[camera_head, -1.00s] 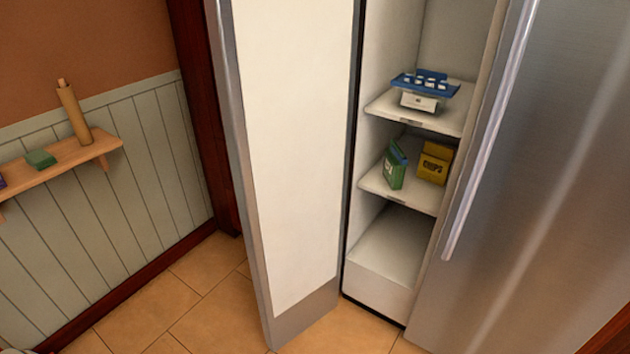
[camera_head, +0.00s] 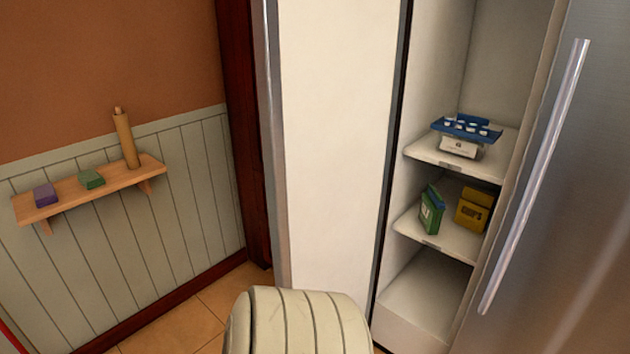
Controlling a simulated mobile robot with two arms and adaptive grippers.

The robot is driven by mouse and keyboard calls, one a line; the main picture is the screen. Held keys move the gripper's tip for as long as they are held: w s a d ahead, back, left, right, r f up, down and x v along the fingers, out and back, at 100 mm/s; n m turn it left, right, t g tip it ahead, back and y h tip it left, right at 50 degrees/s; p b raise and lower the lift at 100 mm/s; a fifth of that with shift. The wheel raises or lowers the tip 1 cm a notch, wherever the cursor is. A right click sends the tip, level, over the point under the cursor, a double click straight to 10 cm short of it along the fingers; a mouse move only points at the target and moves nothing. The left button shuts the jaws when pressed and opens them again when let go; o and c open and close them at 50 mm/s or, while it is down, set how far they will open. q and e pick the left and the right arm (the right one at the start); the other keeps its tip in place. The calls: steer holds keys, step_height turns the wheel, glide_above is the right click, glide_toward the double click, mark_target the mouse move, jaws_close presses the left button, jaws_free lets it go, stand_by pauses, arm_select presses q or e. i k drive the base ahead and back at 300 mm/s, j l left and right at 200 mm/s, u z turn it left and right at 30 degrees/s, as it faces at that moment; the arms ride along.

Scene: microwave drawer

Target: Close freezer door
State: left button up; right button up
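The freezer door (camera_head: 335,140) stands open on the left of the freezer, its white inner side facing me and its grey edge (camera_head: 275,150) on the left. The freezer compartment (camera_head: 430,60) is exposed, with shelves (camera_head: 425,228) holding a blue-topped white item (camera_head: 462,137), a green box (camera_head: 431,210) and a yellow box (camera_head: 473,208). A pale, rounded, ribbed part at bottom centre, which seems to be part of my arm, covers the door's lower part. Neither gripper is in view.
The closed steel door (camera_head: 580,200) with its long handle (camera_head: 535,175) fills the right. A wooden wall shelf (camera_head: 60,208) at left holds a rolling pin (camera_head: 126,140), a green block (camera_head: 91,179) and a purple block (camera_head: 45,195). Some tiled floor (camera_head: 215,308) shows at lower left.

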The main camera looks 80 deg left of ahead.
mark_target(328, 72)
steer(key=k+j, duration=0.1)
steer(key=j, duration=0.35)
steer(key=k+j+z, duration=0.1)
steer(key=j, duration=0.35)
steer(key=k+j, duration=0.1)
steer(key=j, duration=0.35)
steer(key=k+j, duration=0.15)
steer(key=j, duration=0.3)
steer(key=k+j+z, duration=0.1)
steer(key=j, duration=0.3)
